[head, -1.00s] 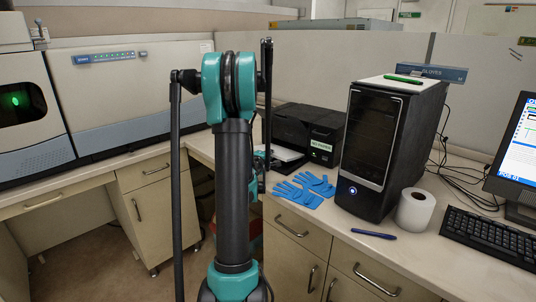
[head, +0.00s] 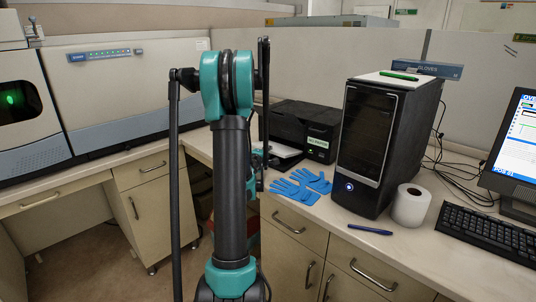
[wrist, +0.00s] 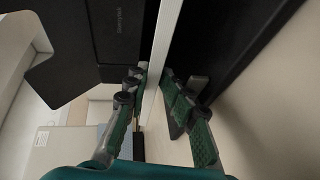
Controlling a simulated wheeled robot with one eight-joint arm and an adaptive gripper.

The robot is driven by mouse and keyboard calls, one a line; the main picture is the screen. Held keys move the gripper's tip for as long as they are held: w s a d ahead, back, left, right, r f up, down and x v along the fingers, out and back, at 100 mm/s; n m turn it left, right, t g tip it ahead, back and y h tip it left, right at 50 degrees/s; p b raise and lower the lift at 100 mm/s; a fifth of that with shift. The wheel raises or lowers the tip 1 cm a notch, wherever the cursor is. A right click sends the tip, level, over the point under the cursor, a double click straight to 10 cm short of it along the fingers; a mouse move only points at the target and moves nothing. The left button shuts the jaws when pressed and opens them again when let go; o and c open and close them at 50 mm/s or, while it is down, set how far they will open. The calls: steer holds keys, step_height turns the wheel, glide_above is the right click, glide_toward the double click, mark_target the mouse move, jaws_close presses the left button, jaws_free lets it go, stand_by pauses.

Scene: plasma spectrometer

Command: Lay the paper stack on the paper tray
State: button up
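The paper stack (wrist: 158,45) shows edge-on in the wrist view as a thin white strip. My gripper in the head view (head: 257,160) is mostly hidden behind my arm. In the wrist view a black printer part (wrist: 116,32) lies left of the stack; whether it is the paper tray is unclear.
A black computer tower (head: 378,145) stands right of the printer. Blue gloves (head: 302,186) lie on the counter (head: 315,215) before the printer. A white roll (head: 410,206), a blue pen (head: 370,229) and a keyboard (head: 490,238) are farther right. A large spectrometer (head: 130,95) stands left.

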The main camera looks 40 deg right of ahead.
steer(key=shift+w+a, duration=0.1)
steer(key=shift+w, duration=0.05)
steer(key=v, duration=1.2)
stand_by(0.4)
